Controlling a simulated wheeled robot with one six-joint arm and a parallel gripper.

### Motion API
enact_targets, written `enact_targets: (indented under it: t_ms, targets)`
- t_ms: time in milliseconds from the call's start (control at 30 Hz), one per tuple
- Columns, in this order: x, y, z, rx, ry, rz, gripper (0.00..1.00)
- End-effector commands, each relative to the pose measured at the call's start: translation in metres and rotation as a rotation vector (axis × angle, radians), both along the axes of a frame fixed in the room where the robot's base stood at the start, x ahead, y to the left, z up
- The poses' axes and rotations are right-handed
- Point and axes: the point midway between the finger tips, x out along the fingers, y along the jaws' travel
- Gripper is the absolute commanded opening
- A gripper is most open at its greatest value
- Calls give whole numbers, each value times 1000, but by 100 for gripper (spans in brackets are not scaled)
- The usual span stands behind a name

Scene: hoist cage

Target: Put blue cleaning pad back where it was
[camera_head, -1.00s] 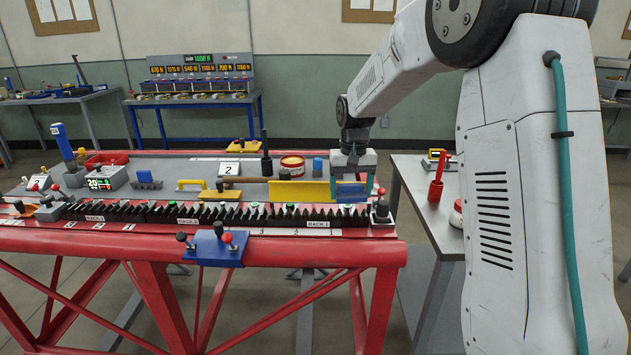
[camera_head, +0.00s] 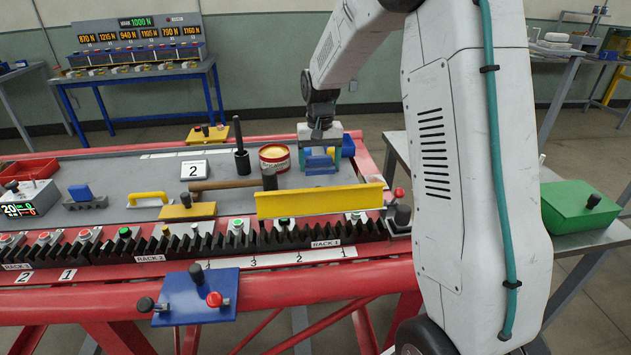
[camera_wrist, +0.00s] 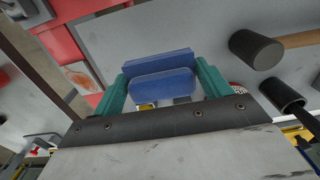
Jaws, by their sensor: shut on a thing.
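My gripper (camera_head: 320,152) has teal fingers and is shut on the blue cleaning pad (camera_head: 319,163) above the grey bench top, right of the red and cream tin. In the wrist view the blue pad (camera_wrist: 163,86) sits between the two teal fingers, with a second blue strip (camera_wrist: 158,62) just beyond; I cannot tell whether it is part of the pad. Another blue patch (camera_head: 348,145) shows just right of the gripper. Whether the pad touches the bench top is unclear.
The tin (camera_head: 274,157), a hammer (camera_head: 231,184) and a dark upright tool (camera_head: 240,150) stand or lie left of the gripper. A yellow bar (camera_head: 318,201) stands in front, along the black toothed racks (camera_head: 290,231). A green box (camera_head: 582,208) is on the right-hand table.

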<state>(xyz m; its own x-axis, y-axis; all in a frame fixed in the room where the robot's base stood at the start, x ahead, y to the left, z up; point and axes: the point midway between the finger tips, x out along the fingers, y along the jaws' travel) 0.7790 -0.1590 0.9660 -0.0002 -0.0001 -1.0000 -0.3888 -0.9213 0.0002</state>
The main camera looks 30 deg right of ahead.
Motion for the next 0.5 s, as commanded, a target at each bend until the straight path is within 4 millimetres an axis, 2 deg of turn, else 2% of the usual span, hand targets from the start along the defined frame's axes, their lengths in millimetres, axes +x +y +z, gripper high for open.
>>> enact_targets:
  t_ms: [100, 267, 500]
  targets:
    - [-1, -1, -20, 1, 2, -1, 55]
    - [0, 0, -31, 0, 0, 0, 55]
    - [0, 2, -62, 1, 2, 2, 55]
